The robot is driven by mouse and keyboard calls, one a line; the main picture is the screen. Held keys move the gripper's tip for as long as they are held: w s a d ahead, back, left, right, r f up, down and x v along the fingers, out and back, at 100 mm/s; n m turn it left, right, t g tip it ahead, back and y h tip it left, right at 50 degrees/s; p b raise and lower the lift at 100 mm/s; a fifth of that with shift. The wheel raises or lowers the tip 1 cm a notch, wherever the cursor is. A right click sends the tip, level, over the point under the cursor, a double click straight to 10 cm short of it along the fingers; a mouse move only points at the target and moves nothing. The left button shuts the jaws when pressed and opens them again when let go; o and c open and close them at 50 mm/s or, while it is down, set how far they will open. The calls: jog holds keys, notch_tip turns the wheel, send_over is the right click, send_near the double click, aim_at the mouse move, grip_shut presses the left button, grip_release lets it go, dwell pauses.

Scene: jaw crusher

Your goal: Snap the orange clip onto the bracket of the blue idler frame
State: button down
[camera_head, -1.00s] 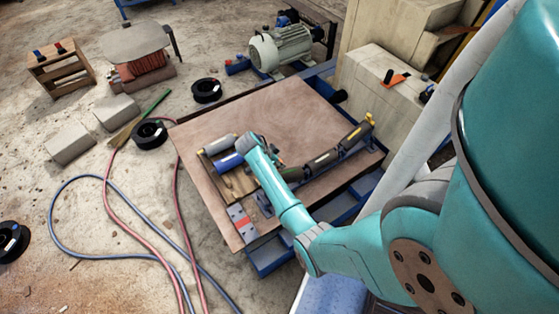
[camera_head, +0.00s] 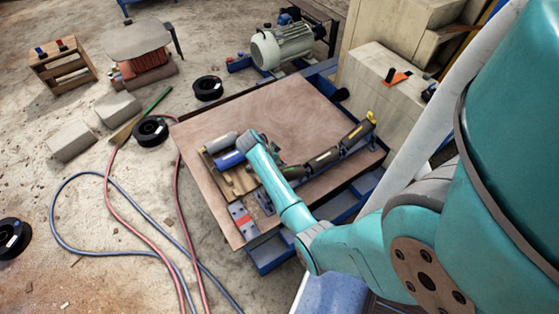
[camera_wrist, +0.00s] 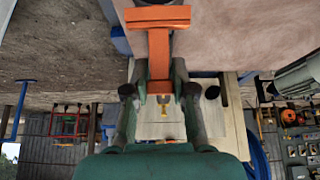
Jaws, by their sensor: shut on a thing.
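My gripper (camera_wrist: 160,92) is shut on an orange clip (camera_wrist: 158,42) in the wrist view. The clip has a wide bar at its far end and a narrow stem between the fingers. In the head view my arm's end is over the wooden work board, and the gripper and clip are mostly hidden behind it.
A wooden tray (camera_head: 240,183) with a blue cylinder (camera_head: 231,160) and a grey cylinder lies left of the arm. The board's back half (camera_head: 265,105) is clear. A motor (camera_head: 282,46) stands behind. Hoses (camera_head: 112,190) lie on the floor at left.

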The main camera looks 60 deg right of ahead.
jog(key=shift+w+a+f, duration=0.2)
jog(key=shift+a+f, duration=0.1)
jog(key=shift+f, duration=0.35)
jog(key=shift+w+a+f, duration=0.2)
jog(key=shift+a+f, duration=0.1)
jog(key=shift+f, duration=0.35)
dwell(0.5)
jog(key=c, duration=0.9)
grip_release()
jog(key=v, duration=1.2)
